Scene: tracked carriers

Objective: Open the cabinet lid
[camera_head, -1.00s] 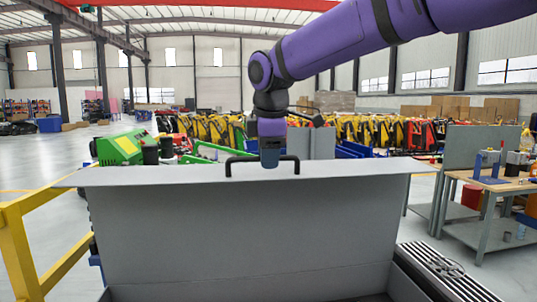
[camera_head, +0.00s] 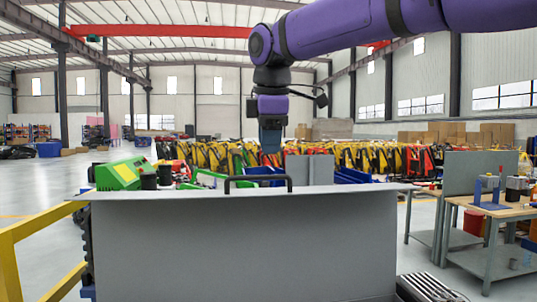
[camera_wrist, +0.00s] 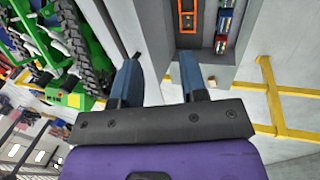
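The cabinet lid (camera_head: 240,245) is a grey panel that stands raised, its broad face towards me in the head view. A dark bar handle (camera_head: 258,178) sits at its top edge. My gripper (camera_head: 270,143) is above the handle and looks apart from it, with nothing held. In the wrist view my gripper's two blue fingers (camera_wrist: 160,78) are spread with a gap between them. The cabinet's inside (camera_wrist: 205,45) shows there beyond the fingers, with an orange-edged item (camera_wrist: 188,15) and several small coloured items (camera_wrist: 224,20) in it.
A yellow railing (camera_head: 35,225) stands at the left of the cabinet. A workbench (camera_head: 490,207) with tools is at the right. A green machine (camera_head: 118,174) and a row of yellow and red machines are behind the lid. Floor is open at the left.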

